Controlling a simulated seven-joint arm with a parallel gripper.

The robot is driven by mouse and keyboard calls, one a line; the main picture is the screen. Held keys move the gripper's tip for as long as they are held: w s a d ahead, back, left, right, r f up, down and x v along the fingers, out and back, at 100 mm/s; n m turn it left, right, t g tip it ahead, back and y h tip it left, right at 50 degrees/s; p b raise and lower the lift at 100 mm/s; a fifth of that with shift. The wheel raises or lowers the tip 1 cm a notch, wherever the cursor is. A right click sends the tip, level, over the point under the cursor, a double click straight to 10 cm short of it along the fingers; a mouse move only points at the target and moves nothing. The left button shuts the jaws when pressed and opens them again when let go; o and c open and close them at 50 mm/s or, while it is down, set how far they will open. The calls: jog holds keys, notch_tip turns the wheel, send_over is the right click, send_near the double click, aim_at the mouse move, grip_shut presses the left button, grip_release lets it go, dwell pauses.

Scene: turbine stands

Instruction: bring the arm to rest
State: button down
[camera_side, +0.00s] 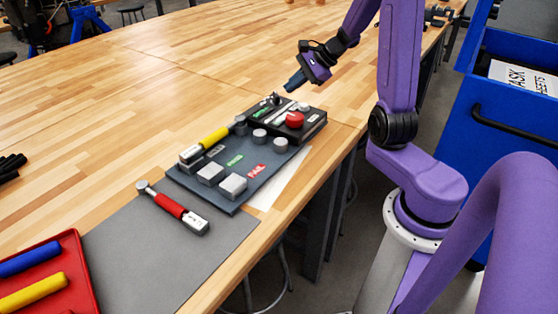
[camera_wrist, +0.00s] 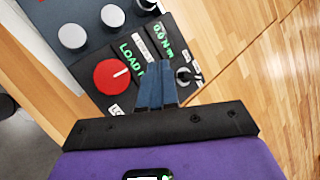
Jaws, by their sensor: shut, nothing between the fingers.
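My gripper (camera_side: 290,86) is shut and empty in the side view. It hangs tilted just above the back end of a dark control box on the wooden table. In the wrist view my gripper's fingers (camera_wrist: 156,82) are together and sit over the lit labels of the control box (camera_wrist: 118,52). The box also shows in the side view (camera_side: 313,132), with a red knob (camera_side: 294,119). Whether the fingertips touch the box, I cannot tell.
A red-handled tool (camera_side: 173,208) rests on a grey mat (camera_side: 130,255). A red tray (camera_side: 78,282) is front left. The table (camera_side: 170,75) is clear behind the box.

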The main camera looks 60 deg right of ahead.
jog(key=s+a+n+g+y, duration=0.1)
jog(key=s+a+n+g, duration=0.3)
jog(key=a+n, duration=0.5)
jog(key=s+a+n+g+y, duration=0.1)
jog(key=s+a+n+g, duration=0.35)
jog(key=a, duration=0.75)
jog(key=s+a+n+h, duration=0.2)
jog(key=s+n+h, duration=0.3)
jog(key=s+n, duration=1.4)
jog(key=shift+a+r+n+t, duration=0.35)
jog(key=shift+r+n+t, duration=0.1)
jog(key=shift+n, duration=0.2)
